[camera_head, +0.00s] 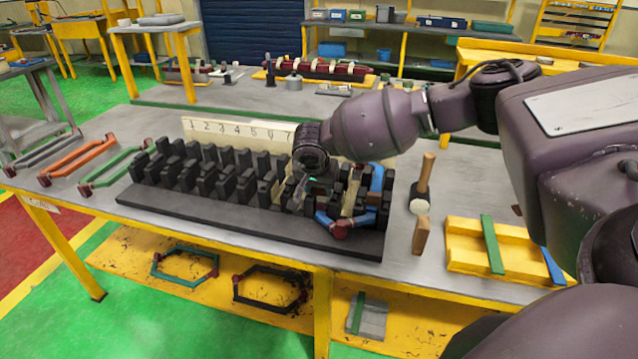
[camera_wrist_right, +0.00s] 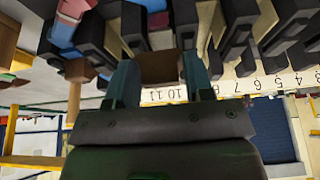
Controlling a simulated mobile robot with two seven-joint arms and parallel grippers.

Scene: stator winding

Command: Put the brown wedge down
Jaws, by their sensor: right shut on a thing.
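My right gripper (camera_head: 306,183) reaches down over the right half of the black toothed stator block (camera_head: 200,205) in the head view. In the right wrist view, the fingers of my right gripper (camera_wrist_right: 160,80) are shut on the brown wedge (camera_wrist_right: 160,66), with a finger on each side. The wedge is close to the black teeth (camera_wrist_right: 185,22); I cannot tell whether it touches them. In the head view the gripper and arm hide the wedge. A blue coil (camera_head: 372,208) with dark red ends sits in the slots at the block's right end. My left gripper is not in view.
A cream number strip (camera_head: 230,130) stands behind the block. A mallet (camera_head: 424,178) and a brown block (camera_head: 420,236) lie to its right, beside a yellow tray (camera_head: 470,228) with green and blue bars. Grey, orange (camera_head: 78,160) and green coils lie left.

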